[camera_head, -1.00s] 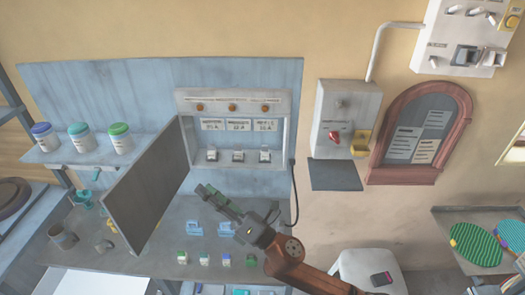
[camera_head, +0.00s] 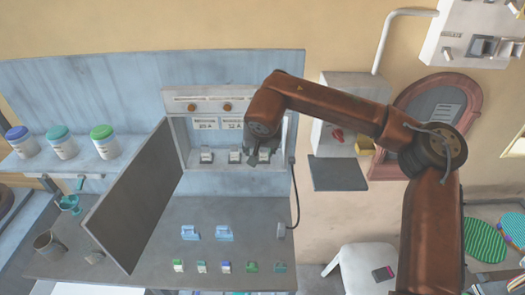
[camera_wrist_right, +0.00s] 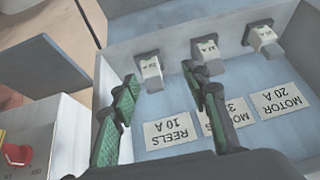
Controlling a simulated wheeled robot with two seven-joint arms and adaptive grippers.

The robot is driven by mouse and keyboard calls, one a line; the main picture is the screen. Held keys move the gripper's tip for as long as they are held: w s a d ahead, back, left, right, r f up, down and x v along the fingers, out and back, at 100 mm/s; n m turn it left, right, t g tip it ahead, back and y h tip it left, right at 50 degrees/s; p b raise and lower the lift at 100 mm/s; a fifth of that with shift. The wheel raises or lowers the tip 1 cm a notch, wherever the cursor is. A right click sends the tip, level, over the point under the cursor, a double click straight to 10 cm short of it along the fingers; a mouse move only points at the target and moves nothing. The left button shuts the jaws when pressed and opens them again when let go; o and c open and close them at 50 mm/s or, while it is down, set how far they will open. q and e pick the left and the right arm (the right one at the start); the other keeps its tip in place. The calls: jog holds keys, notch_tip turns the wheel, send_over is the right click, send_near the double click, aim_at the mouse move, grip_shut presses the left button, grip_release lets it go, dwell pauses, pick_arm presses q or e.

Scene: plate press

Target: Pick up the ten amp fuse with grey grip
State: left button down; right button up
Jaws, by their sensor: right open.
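My right gripper (camera_head: 257,160) is open in front of the right end of the fuse box (camera_head: 178,97). In the right wrist view its green-padded fingers (camera_wrist_right: 160,76) stand apart on either side of the fuse with a pale grey grip (camera_wrist_right: 151,69), above the "REELS 10 A" label (camera_wrist_right: 172,131). Whether the fingers touch it cannot be told. This fuse shows partly behind the gripper in the head view (camera_head: 265,156). Two similar fuses sit in the same row, the middle one (camera_head: 235,156) and the left one (camera_head: 207,156). My left gripper is out of view.
The box door (camera_head: 135,200) stands open to the left. Several small fuses, among them a green one (camera_head: 252,267), and two blue blocks (camera_head: 190,232) stand on the bench (camera_head: 160,215). A switch box with a red lever (camera_head: 337,135) hangs to the right.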

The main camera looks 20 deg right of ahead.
aim_at(263, 150)
jog(key=shift+h, duration=0.4)
jog(key=w+d+f, duration=0.2)
jog(key=w+f, duration=0.1)
jog(key=w+d+f, duration=0.1)
jog(key=w, duration=0.1)
jog(key=shift+f, duration=0.4)
jog(key=shift+a, duration=0.1)
jog(key=shift+c, duration=0.7)
grip_shut()
